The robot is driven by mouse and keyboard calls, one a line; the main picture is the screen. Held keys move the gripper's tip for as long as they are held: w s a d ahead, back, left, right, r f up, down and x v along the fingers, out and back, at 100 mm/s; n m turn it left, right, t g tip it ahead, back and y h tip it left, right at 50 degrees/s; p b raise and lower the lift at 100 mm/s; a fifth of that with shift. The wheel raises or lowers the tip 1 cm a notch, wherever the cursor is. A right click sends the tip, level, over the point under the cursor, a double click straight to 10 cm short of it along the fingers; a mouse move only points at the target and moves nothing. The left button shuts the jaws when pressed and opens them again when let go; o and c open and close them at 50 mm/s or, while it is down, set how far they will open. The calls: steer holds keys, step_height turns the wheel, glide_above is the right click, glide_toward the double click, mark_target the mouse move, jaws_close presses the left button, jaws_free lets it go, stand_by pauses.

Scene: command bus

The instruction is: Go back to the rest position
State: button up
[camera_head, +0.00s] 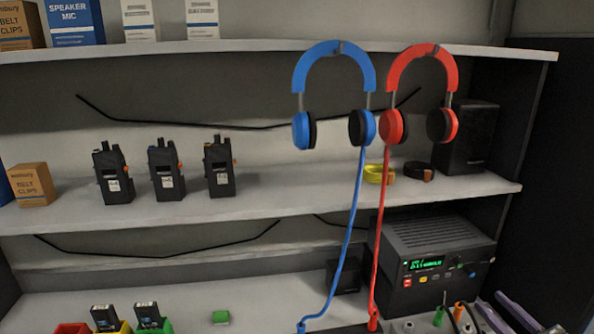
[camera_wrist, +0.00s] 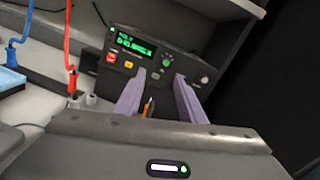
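My gripper (camera_head: 490,300) shows at the bottom right of the head view as two purple fingers set apart. In the wrist view my gripper (camera_wrist: 160,76) is open, with its fingers pointing at the front of a black radio unit (camera_wrist: 192,62) with a lit green display. The same radio unit (camera_head: 435,245) stands on the lower shelf in the head view. A small orange piece (camera_wrist: 148,108) shows between the fingers in the wrist view, apparently beyond them. I see nothing gripped.
Blue headphones (camera_head: 333,52) and red headphones (camera_head: 422,60) hang from the top shelf, their cords reaching down left of the radio unit. Several handheld radios stand on the middle shelf (camera_head: 270,206). Green (camera_head: 439,317) and orange (camera_head: 458,312) plugs stand near my gripper.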

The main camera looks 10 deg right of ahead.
steer(key=w+a+r+n+g+y, duration=0.15)
steer(key=a+n+g+y, duration=0.35)
steer(key=a, duration=0.8)
steer(key=w+a+r+n+g+y, duration=0.15)
steer(key=a+n+g, duration=0.25)
steer(key=a+n, duration=0.65)
steer(key=s+a+n+g+h, duration=0.55)
steer(key=s+a+n, duration=0.55)
steer(key=a, duration=0.4)
steer(key=s+r+n+h, duration=0.1)
steer(key=s+r+n+t+h, duration=0.1)
steer(key=r+n, duration=0.1)
steer(key=s+d+r+n+t+h, duration=0.1)
steer(key=n, duration=0.1)
steer(key=shift+s+r+n, duration=0.2)
steer(key=shift+r+n, duration=0.05)
steer(key=shift+r, duration=0.15)
steer(key=shift+d, duration=0.15)
